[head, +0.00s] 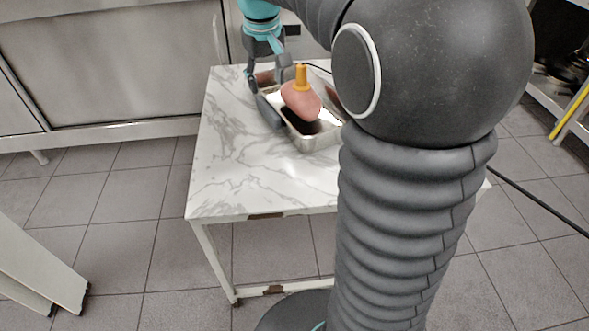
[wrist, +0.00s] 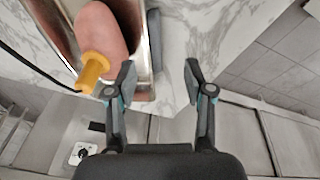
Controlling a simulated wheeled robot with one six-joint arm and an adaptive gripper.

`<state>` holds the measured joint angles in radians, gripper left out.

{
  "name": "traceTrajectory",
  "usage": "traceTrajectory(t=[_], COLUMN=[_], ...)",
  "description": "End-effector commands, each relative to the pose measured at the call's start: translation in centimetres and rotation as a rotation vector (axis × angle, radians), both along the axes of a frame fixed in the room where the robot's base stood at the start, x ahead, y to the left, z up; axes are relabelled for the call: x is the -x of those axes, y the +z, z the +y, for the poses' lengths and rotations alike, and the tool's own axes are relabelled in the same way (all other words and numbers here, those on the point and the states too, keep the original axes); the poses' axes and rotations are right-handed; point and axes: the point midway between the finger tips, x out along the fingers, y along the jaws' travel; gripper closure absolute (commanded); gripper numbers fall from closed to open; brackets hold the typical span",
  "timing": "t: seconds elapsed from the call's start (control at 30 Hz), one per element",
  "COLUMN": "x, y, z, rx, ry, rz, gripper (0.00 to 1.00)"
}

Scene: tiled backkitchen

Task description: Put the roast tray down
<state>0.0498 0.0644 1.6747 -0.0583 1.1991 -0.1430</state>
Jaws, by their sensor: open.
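The metal roast tray (head: 318,141) rests on a marble-topped table (head: 240,160). It holds a pinkish roast (head: 301,103) with a yellow-orange end (head: 301,77) sticking up. A dark grey grip (head: 269,113) runs along the tray's left side. My gripper (head: 266,79) is open at the tray's far left end. In the wrist view, the tray (wrist: 143,75) lies left of centre, and the open fingers (wrist: 160,80) have marble between them. The left finger overlaps the tray's edge in that view; I cannot tell whether it touches. My arm hides the tray's right side.
The table's left and front left top is bare. A steel cabinet (head: 120,60) stands behind it. A pale slanted piece (head: 35,260) stands on the floor at lower left. Tiled floor (head: 170,270) lies open around the table. A dark cable (head: 545,210) crosses the right side.

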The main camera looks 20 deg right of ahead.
Motion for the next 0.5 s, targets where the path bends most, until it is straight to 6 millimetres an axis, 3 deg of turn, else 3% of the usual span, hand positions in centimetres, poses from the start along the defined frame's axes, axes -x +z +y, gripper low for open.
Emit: traceTrajectory(t=[0.03,0.23,0.5], x=[1.8,8.1,16.4], y=[0.5,0.9,-0.7], z=[0.3,1.4,2.6], rx=[-0.004,-0.023,-0.053], ry=[-0.003,-0.022,-0.049], rz=[-0.021,-0.088,-0.178], gripper=[0.47,0.47,0.47])
